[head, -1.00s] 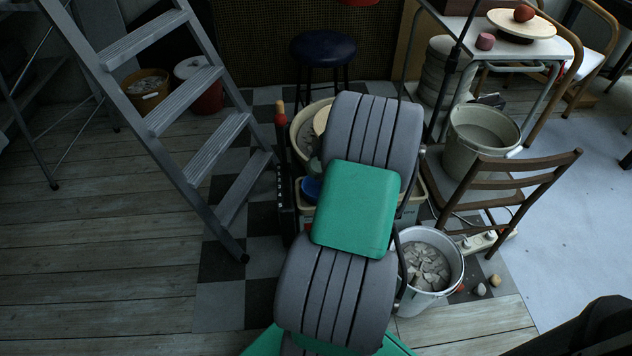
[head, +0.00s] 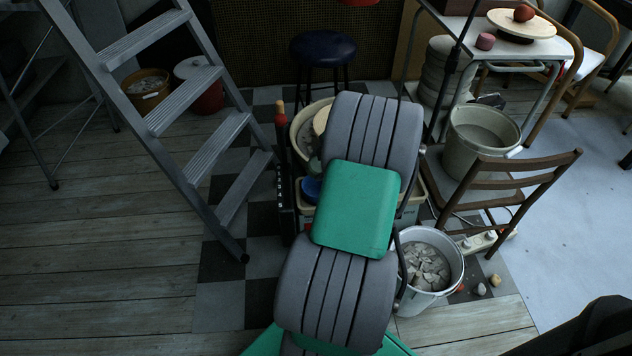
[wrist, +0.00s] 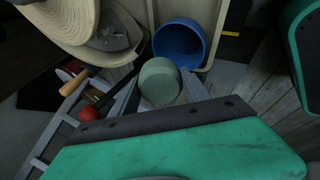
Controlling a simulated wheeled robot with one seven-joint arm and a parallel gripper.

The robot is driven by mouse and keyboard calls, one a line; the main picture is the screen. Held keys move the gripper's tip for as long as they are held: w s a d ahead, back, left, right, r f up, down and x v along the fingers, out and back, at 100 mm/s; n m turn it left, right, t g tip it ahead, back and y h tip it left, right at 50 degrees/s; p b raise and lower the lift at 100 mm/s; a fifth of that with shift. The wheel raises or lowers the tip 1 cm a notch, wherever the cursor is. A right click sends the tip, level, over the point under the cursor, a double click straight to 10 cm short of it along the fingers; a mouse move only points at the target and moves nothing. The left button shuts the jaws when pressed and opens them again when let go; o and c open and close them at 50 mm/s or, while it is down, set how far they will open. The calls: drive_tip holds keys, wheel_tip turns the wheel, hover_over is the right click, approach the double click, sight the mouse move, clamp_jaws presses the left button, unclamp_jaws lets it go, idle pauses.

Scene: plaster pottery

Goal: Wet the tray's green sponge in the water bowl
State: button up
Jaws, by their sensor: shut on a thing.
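My gripper (wrist: 158,94) is shut on the green sponge (wrist: 161,80), a grey-green round block between its two grey fingers in the wrist view. The blue water bowl (wrist: 178,40) is just beyond the sponge and partly covered by it. I cannot tell how high the sponge is above the bowl, and no water shows clearly.
The potter's wheel basin (head: 303,128) is close behind the bowl. A stepladder (head: 190,105) stands at left. A bucket of shards (head: 428,268), a wooden chair (head: 500,190) and a grey bucket (head: 480,140) crowd the right. The wooden floor at left is clear.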

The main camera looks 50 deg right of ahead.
sight(315, 158)
idle(0.3)
drive_tip(key=shift+r+p, duration=1.05)
drive_tip(key=shift+r, duration=1)
